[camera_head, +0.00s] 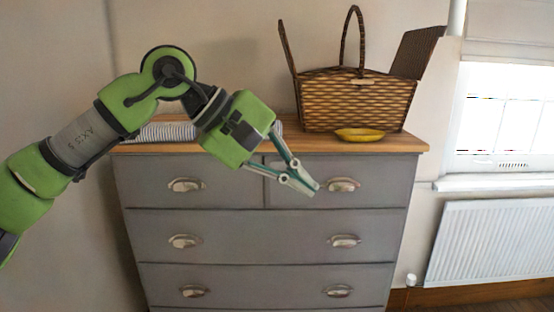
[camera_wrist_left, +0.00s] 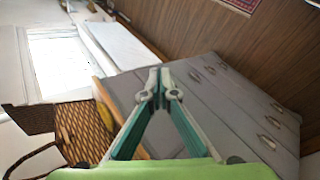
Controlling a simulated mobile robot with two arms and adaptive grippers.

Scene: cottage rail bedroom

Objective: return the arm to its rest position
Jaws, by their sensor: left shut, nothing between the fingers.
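My left arm (camera_head: 80,140), green and grey, comes in from the left in the head view and bends over in front of the dresser. My left gripper (camera_head: 314,188) is shut and empty, pointing down and to the right before the upper drawers. In the left wrist view the fingertips of the gripper (camera_wrist_left: 159,72) meet, with nothing between them. My right gripper is not in view.
A grey dresser (camera_head: 265,235) with a wooden top stands ahead. On it are a wicker basket (camera_head: 355,102), a yellow banana-like object (camera_head: 360,135) and a striped cloth (camera_head: 165,132). A radiator (camera_head: 490,242) and window (camera_head: 505,120) are at right.

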